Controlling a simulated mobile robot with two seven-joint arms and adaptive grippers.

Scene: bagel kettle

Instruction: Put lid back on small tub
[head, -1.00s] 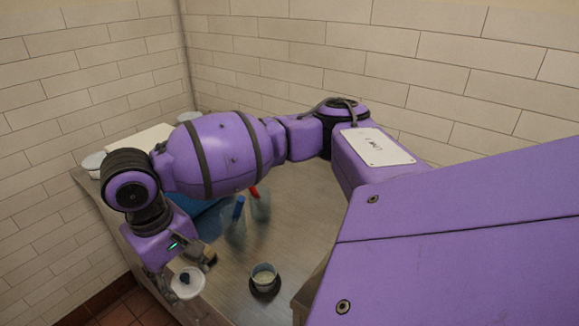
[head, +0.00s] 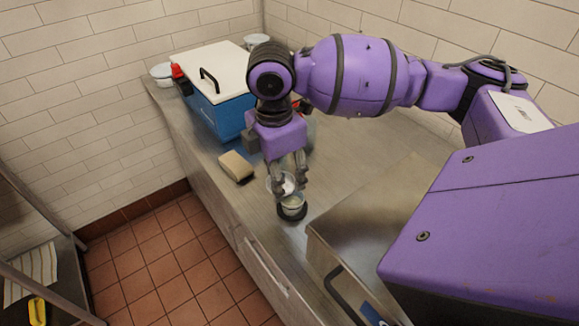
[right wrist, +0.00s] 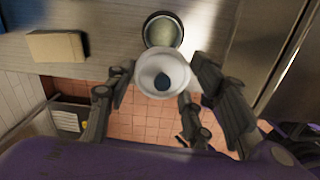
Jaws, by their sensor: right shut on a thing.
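My right gripper (head: 288,180) is shut on the small white round lid (head: 281,184), which has a dark knob in its middle. The lid also shows between the fingers in the right wrist view (right wrist: 150,78). The small tub (head: 293,207) stands upright and uncovered on a dark round base on the steel counter, with pale contents inside. In the head view the lid is just behind and left of the tub's mouth. In the right wrist view the tub (right wrist: 161,32) is just above the lid, which slightly overlaps its near edge. My left gripper is out of view.
A tan block (head: 237,167) lies on the counter (head: 345,160) left of the gripper. A blue box with a white top (head: 205,75) stands behind. White tubs (head: 161,72) are at the far end. A steel box (head: 350,228) stands right of the tub.

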